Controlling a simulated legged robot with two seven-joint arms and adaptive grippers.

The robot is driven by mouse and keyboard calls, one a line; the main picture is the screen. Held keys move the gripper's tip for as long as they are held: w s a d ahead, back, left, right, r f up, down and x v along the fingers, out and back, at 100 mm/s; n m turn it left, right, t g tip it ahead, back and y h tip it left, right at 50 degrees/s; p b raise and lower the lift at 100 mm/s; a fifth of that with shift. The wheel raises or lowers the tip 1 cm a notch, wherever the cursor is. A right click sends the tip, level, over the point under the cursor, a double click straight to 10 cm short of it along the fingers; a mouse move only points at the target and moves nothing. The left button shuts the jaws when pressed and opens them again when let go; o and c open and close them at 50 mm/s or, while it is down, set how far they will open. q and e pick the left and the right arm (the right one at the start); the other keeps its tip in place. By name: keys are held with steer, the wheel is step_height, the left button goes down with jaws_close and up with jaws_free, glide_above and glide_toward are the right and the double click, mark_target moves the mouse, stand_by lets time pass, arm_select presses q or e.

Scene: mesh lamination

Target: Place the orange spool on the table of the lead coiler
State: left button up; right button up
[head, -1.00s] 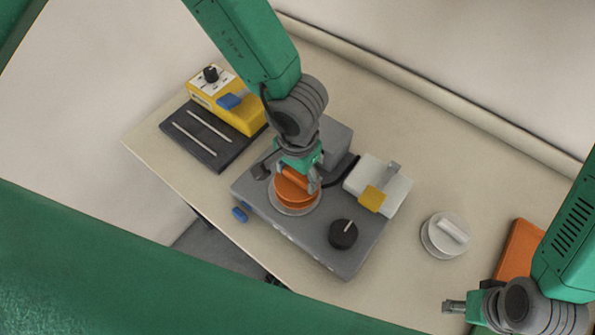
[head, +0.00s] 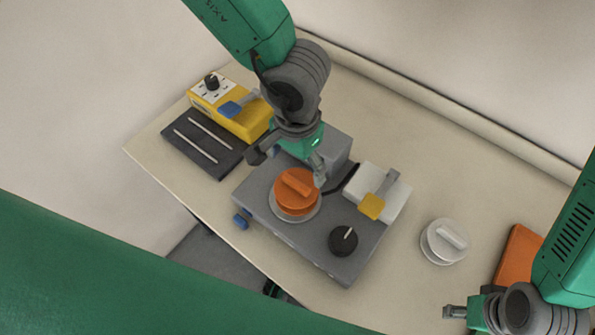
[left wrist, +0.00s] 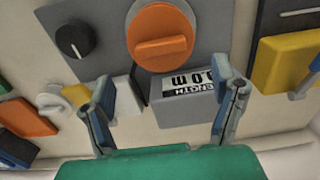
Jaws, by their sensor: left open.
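The orange spool (head: 297,193) sits on the round grey table (head: 294,217) of the lead coiler (head: 346,262), its bar handle facing up. It also shows in the left wrist view (left wrist: 160,37), at the top middle. My left gripper (head: 289,172) is open and empty, just behind and above the spool in the head view. In the left wrist view its two fingers (left wrist: 165,105) stand wide apart, with the spool beyond them and the coiler's length display (left wrist: 190,90) between them. My right gripper (head: 456,311) is at the lower right, away from the spool; its jaw opening is too small to tell.
The coiler carries a black knob (head: 343,241). A white block with a yellow-tipped lever (head: 373,206) stands beside it. A yellow device (head: 232,112) and dark tray (head: 200,152) are at left. A white spool (head: 444,242) and orange block (head: 518,256) are at right.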

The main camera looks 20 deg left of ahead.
mark_target(295, 181)
arm_select(q)
steer(key=shift+a+r, duration=0.15)
steer(key=shift+r, duration=2.15)
steer(key=s+a+f, duration=0.1)
steer(key=a+f, duration=0.3)
steer(key=s+a+f+n+t+y, duration=0.1)
steer(key=s+a+f, duration=0.1)
steer(key=a+f, duration=0.2)
steer(key=s+a+f+t, duration=0.1)
steer(key=a+f, duration=0.3)
steer(key=f, duration=0.1)
steer(key=shift+s+f+n+y, duration=0.1)
steer(key=shift+s+n+y, duration=0.25)
steer(key=shift+n+y, duration=0.05)
steer(key=shift+n+h, duration=0.3)
steer(key=shift+h, duration=0.1)
steer(key=s+a+f, duration=0.2)
steer(key=s, duration=0.1)
steer(key=s+a, duration=0.1)
steer(key=s, duration=0.1)
steer(key=shift+a+f, duration=0.1)
steer(key=shift+f, duration=0.3)
steer(key=s+a+f+n+g+h, duration=0.1)
steer(key=s+a, duration=0.1)
steer(key=s, duration=0.4)
steer(key=shift+a, duration=0.2)
